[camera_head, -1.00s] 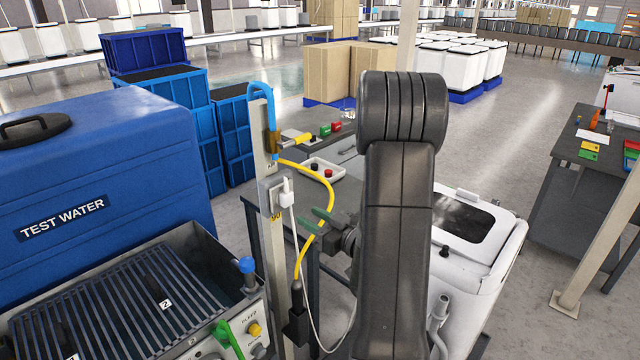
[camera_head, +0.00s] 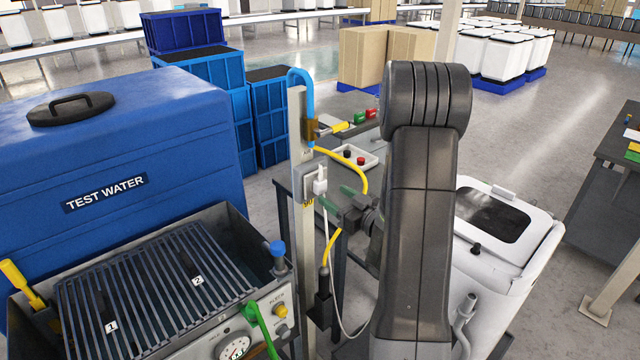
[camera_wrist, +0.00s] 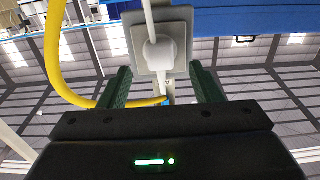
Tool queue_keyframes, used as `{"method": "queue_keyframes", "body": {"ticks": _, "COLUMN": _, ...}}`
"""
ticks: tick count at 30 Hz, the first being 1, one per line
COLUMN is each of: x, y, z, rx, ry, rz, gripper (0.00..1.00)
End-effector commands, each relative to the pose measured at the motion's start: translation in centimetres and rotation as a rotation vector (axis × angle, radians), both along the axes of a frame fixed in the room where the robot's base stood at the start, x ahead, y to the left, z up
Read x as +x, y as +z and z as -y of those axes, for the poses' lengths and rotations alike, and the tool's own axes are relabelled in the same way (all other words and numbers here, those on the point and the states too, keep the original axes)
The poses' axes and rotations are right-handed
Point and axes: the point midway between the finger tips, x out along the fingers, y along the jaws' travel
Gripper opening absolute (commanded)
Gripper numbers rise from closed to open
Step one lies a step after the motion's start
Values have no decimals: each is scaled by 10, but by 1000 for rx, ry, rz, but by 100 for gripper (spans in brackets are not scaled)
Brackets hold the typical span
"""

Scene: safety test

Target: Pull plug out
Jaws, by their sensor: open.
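A white plug (camera_head: 320,181) sits in a grey socket box (camera_head: 306,186) on the upright post, with a white cord hanging from it. My gripper (camera_head: 338,199) is just right of the plug and slightly below it in the head view, with green fingers. In the wrist view, the plug (camera_wrist: 160,54) is centred against the socket plate (camera_wrist: 145,42). I cannot tell the exact depth gap to the plug.
A yellow cable (camera_head: 357,166) loops beside the post and passes close to the left finger in the wrist view. A black connector (camera_head: 322,306) hangs lower on the post. The blue test water tank (camera_head: 150,150) and grill (camera_head: 160,285) stand left; a white machine (camera_head: 500,235) stands right.

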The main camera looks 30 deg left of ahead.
Motion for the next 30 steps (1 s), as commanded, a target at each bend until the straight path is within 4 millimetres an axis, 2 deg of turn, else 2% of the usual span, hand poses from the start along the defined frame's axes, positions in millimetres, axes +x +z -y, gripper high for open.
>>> {"method": "queue_keyframes", "body": {"ticks": 6, "x": 11, "y": -2, "z": -28, "rx": 0, "ry": 2, "rz": 2, "gripper": 58}}
{"method": "queue_keyframes", "body": {"ticks": 12, "x": 17, "y": -1, "z": -41, "rx": -1, "ry": 1, "rz": 2, "gripper": 58}}
{"method": "queue_keyframes", "body": {"ticks": 30, "x": 18, "y": 0, "z": -44, "rx": -1, "ry": 0, "rz": 0, "gripper": 58}}
